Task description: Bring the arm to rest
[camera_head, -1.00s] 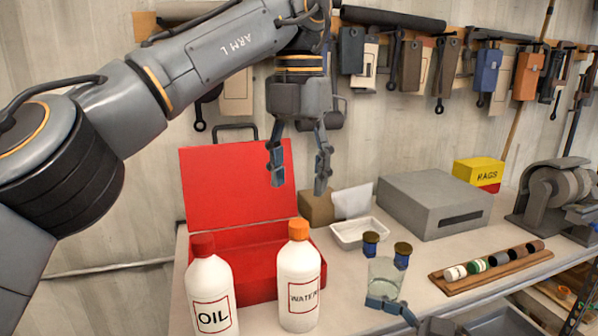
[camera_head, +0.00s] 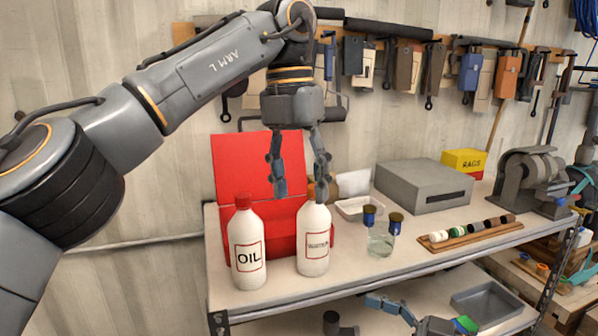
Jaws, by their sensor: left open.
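My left gripper (camera_head: 300,192) hangs fingers down from the arm at the upper left, in front of the red open case (camera_head: 238,165). Its two fingers are apart, with nothing seen held between them. In the picture the fingertips come just above the water bottle (camera_head: 313,240); whether they touch it is unclear. The bottle stands upright on the bench, and its cap is not clearly visible. Part of what looks like my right gripper (camera_head: 390,306) shows low in the picture, in front of the bench edge; its jaw state is unclear.
The oil bottle (camera_head: 246,245) stands left of the water bottle. A glass jar (camera_head: 380,243), white tray (camera_head: 350,209), grey box (camera_head: 423,186), yellow rags box (camera_head: 464,161) and grinder (camera_head: 530,180) occupy the bench (camera_head: 400,262). Tools hang on the wall behind.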

